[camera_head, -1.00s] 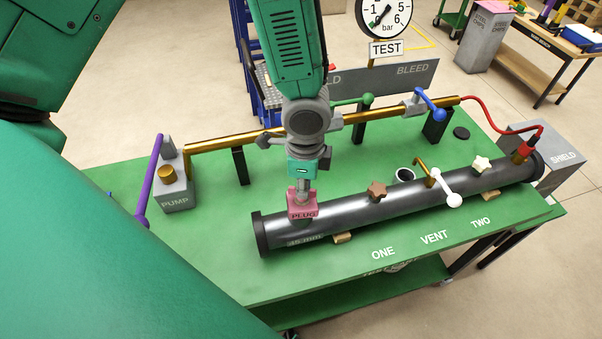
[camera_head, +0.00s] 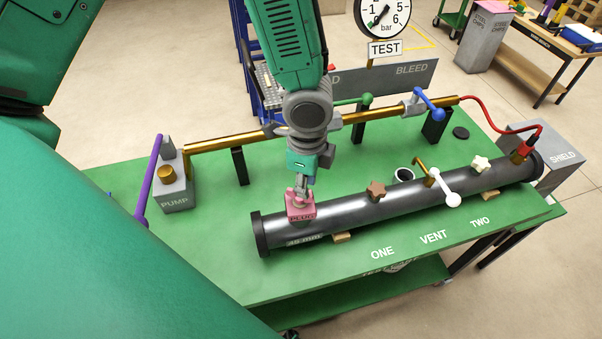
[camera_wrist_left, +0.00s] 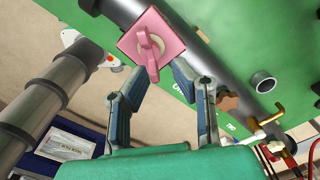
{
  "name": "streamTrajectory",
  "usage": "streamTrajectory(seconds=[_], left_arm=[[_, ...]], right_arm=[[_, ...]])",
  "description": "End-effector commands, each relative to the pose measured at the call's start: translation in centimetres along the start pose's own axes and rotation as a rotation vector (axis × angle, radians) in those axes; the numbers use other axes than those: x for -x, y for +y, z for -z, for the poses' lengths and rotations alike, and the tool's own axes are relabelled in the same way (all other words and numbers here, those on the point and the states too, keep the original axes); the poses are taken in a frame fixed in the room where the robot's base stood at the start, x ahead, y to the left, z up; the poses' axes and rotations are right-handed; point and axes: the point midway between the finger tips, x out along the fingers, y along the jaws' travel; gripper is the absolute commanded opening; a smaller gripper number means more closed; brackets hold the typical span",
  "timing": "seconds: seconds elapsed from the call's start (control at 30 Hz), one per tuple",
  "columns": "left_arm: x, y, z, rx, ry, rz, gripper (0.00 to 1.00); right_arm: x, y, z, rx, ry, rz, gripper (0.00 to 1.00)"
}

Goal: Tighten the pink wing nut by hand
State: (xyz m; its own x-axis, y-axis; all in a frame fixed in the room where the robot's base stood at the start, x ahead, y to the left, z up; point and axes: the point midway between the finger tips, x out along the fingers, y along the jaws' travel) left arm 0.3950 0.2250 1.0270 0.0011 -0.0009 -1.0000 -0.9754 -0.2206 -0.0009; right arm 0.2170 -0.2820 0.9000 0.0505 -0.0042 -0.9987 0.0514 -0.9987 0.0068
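The pink wing nut (camera_head: 299,193) stands on the pink block marked PLUG (camera_head: 301,212), at the near-left end of the dark pipe (camera_head: 345,215). In the left wrist view the wing nut (camera_wrist_left: 150,47) lies over the pink block (camera_wrist_left: 130,44), with one wing pointing toward my fingers. My left gripper (camera_head: 303,186) is just above the nut, pointing down. In the left wrist view its two fingers (camera_wrist_left: 160,70) are apart, with the tips at the near edge of the block and the wing's end between them. Whether they touch it I cannot tell. My right gripper is not in view.
A brown star knob (camera_head: 377,190), a white-handled vent valve (camera_head: 446,189) and a cream star knob (camera_head: 481,164) line the pipe. A brass pipe (camera_head: 240,138) runs behind from the pump (camera_head: 174,190). The green bench top (camera_head: 230,265) in front is clear.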

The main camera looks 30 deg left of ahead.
Motion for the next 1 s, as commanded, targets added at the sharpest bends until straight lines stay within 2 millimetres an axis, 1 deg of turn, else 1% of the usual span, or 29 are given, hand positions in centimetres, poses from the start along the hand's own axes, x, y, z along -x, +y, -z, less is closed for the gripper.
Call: streamTrajectory(seconds=[0.1, 0.2, 0.43, 0.73, 1.0], left_arm=[[-0.1, 0.0, 0.0, -0.001, -0.001, -0.001, 0.22], [-0.1, 0.1, 0.0, -0.055, 0.0, -0.002, 0.22], [-0.2, 0.1, 0.0, -0.051, -0.001, -0.002, 0.22], [-1.6, 0.1, -0.1, -0.051, -0.002, -0.002, 0.22], [-1.5, 0.1, -0.1, -0.051, -0.001, -0.001, 0.22]], right_arm=[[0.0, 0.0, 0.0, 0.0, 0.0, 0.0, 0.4], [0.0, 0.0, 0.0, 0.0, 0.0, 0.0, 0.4], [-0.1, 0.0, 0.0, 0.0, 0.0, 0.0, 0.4], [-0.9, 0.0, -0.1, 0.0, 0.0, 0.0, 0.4], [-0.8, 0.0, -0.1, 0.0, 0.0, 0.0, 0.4]])
